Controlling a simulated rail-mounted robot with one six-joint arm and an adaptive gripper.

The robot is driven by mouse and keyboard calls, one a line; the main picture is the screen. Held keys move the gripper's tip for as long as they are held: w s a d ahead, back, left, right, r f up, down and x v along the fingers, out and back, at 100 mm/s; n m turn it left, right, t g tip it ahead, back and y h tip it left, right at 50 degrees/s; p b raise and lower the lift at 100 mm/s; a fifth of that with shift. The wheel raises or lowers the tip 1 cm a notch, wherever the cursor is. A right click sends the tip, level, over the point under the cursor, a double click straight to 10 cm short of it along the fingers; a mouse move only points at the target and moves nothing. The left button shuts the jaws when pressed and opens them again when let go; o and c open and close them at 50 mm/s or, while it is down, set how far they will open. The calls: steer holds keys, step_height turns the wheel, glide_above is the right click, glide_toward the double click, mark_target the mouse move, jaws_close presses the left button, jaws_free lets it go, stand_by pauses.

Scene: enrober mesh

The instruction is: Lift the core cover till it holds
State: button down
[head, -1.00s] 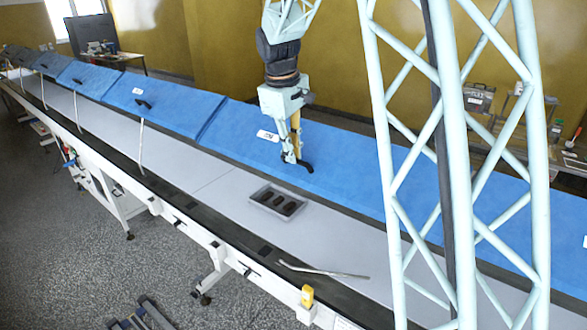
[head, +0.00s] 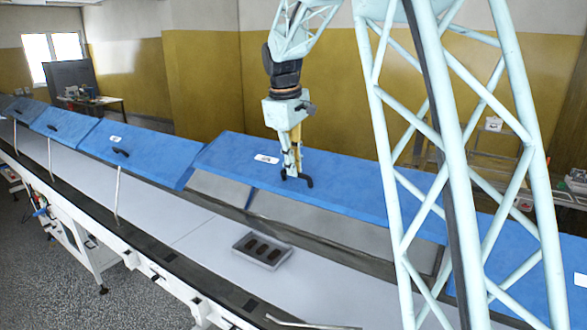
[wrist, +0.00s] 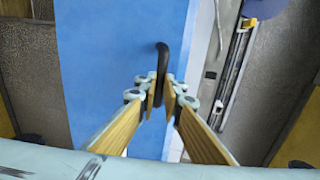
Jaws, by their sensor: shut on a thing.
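The core cover (head: 350,187) is the long blue panel at the middle of the line. It is raised and tilted, with a grey gap open below its near edge. My gripper (head: 292,174) points down and is shut on the cover's black handle (head: 306,181). In the wrist view the blue cover (wrist: 110,50) fills the left middle. The gripper's fingers (wrist: 160,92) close around the black handle (wrist: 162,58) there. How the cover is held at its far edge cannot be seen.
A grey tray (head: 243,246) with several dark pieces sits on the pale belt below the cover. Other blue covers (head: 130,152) continue to the left, with thin white rods near them. A pale rod (head: 300,322) lies on the near edge. My lattice column blocks the right side.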

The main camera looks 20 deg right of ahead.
steer(key=shift+s+d+f, duration=0.1)
steer(key=shift+d+f, duration=0.1)
steer(key=shift+f, duration=0.3)
steer(key=shift+d+f, duration=0.2)
steer(key=shift+f, duration=0.25)
steer(key=c, duration=3.2)
jaws_free()
steer(key=o, duration=0.5)
steer(key=shift+w+d+f, duration=0.1)
steer(key=shift+w+d, duration=0.3)
steer(key=shift+w, duration=0.1)
steer(key=shift+s+a+r, duration=0.1)
steer(key=shift+a+r, duration=0.05)
steer(key=shift+r, duration=0.05)
steer(key=shift+w+f, duration=0.1)
steer(key=shift+w, duration=0.1)
steer(key=shift+a, duration=0.1)
